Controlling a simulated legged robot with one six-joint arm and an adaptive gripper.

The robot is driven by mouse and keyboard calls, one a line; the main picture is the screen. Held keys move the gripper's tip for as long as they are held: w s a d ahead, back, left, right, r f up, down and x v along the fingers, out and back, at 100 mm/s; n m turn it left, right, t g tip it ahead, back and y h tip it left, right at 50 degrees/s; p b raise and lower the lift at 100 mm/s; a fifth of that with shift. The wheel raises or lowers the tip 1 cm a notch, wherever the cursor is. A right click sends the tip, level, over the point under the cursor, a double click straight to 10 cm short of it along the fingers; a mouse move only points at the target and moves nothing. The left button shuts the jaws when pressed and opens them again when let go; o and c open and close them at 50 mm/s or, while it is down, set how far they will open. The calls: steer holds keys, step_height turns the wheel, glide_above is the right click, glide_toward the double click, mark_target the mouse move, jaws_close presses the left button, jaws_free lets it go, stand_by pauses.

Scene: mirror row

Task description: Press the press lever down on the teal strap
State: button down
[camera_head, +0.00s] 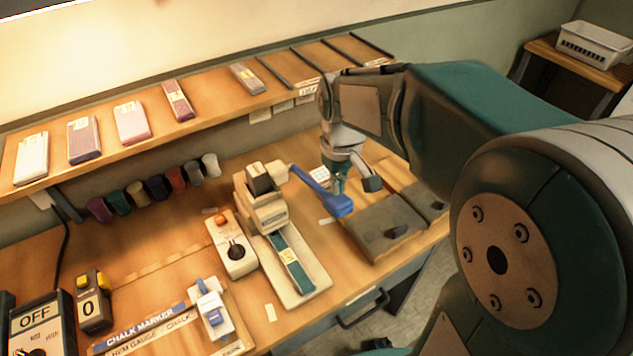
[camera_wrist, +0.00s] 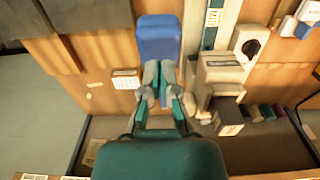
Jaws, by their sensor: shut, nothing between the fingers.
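The press (camera_head: 262,205) is a cream block on a pale base at the middle of the bench. Its blue press lever (camera_head: 320,190) sticks out to the right and ends in a broad pad. In the wrist view the lever pad (camera_wrist: 158,38) is just beyond my fingertips. The teal strap (camera_head: 290,262) lies flat along the press base with a pale label on it; it also shows in the wrist view (camera_wrist: 209,38). My gripper (camera_wrist: 158,82) is shut and empty, right by the lever's near edge. I cannot tell whether it touches the lever.
A control box with an orange button (camera_head: 232,245) stands left of the press. Dark flat blocks (camera_head: 385,232) lie right of the lever. A shelf (camera_head: 200,125) with several boxes runs above the back of the bench. Several coloured spools (camera_head: 155,188) hang under it.

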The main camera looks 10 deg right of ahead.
steer(key=shift+r, duration=2.65)
steer(key=s+m+t, duration=0.3)
steer(key=s+t, duration=0.2)
steer(key=s, duration=0.9)
steer(key=shift+r+m+t, duration=0.3)
steer(key=shift+r, duration=0.05)
